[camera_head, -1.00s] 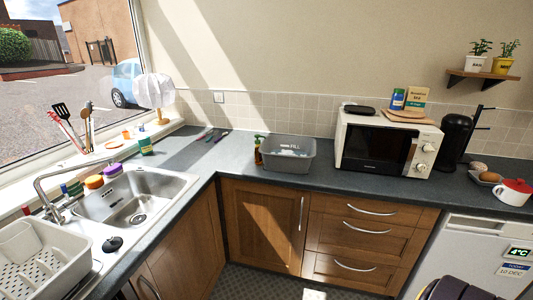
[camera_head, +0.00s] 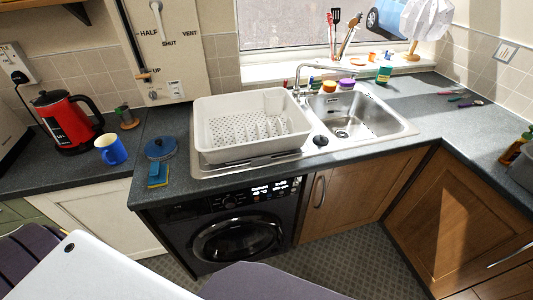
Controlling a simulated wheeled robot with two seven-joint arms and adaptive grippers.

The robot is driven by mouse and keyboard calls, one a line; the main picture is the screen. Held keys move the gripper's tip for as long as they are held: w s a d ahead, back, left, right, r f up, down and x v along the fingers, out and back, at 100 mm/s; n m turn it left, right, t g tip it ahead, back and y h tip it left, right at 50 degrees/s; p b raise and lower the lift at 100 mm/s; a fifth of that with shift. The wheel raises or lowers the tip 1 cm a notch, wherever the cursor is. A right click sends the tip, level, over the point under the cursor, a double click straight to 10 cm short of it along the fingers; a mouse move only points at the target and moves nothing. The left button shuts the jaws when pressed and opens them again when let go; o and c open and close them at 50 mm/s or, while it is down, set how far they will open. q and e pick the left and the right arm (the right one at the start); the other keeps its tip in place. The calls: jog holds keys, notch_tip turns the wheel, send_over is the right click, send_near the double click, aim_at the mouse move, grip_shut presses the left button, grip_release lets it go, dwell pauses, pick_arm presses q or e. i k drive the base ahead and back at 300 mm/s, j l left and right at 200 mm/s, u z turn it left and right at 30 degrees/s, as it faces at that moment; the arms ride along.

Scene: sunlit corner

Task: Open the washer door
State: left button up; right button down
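The black washer (camera_head: 205,222) stands under the counter, below the dish rack, in the head view. Its round door (camera_head: 238,240) looks shut, and a lit display (camera_head: 275,188) shows above it. The lower edge of the door is close to a dark rounded shape at the bottom of the picture. Neither of my grippers is in view.
A white dish rack (camera_head: 205,137) and the steel sink (camera_head: 388,124) are on the counter above. Wooden cabinets (camera_head: 350,198) stand right of the washer and a white cabinet front (camera_head: 105,217) stands left. A red kettle (camera_head: 66,122) and blue mug (camera_head: 112,149) are at left. Some floor (camera_head: 345,255) is clear.

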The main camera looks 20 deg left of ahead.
aim_at(241, 237)
jog(key=u, duration=1.15)
